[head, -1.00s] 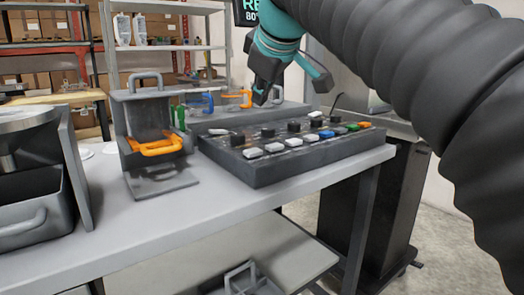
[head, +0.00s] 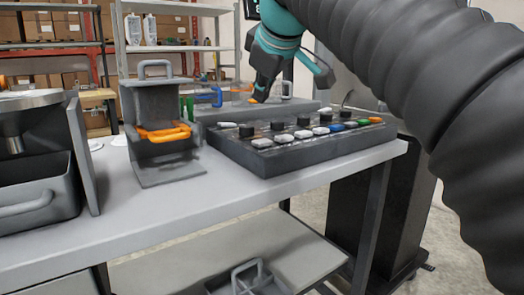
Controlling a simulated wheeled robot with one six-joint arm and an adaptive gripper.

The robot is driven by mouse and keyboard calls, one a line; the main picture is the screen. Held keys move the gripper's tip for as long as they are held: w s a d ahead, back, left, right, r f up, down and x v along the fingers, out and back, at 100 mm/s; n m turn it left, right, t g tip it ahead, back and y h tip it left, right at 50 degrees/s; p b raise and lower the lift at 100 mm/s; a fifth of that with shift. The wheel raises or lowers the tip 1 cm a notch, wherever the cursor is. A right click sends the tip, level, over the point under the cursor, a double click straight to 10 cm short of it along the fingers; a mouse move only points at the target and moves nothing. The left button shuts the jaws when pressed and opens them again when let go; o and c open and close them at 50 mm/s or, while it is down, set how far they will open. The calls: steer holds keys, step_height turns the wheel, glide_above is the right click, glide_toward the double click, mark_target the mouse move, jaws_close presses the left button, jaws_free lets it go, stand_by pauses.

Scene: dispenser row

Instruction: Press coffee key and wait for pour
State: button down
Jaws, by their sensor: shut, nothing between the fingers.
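A dark key panel (head: 300,157) lies on the grey table, with a row of black knobs (head: 247,131) behind a row of keys. The keys include white ones (head: 262,143), a blue one (head: 337,127), a green one (head: 350,125) and an orange one (head: 375,119). I cannot read any labels, so I cannot tell which is the coffee key. My teal and black gripper (head: 258,98) is shut and empty, pointing down above the panel's back left part, apart from the keys. No cup or pour is clearly visible.
A grey stand (head: 150,101) with an orange clamp-like part (head: 165,132) stands left of the panel. A dark bin unit (head: 40,190) is at far left. The table (head: 190,205) is bare in front. A handled tray (head: 250,278) sits on the lower shelf.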

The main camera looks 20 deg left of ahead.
mark_target(262, 141)
step_height(262, 141, down, 4)
steer(key=b, duration=0.3)
steer(key=shift+r, duration=0.1)
steer(key=shift+f+b, duration=0.95)
steer(key=shift+f, duration=0.2)
steer(key=shift+f, duration=0.15)
steer(key=shift+f, duration=0.25)
steer(key=shift+f+b, duration=0.45)
steer(key=shift+f, duration=0.05)
stand_by(0.9)
stand_by(0.4)
steer(key=shift+r+p, duration=0.95)
steer(key=shift+p, duration=0.05)
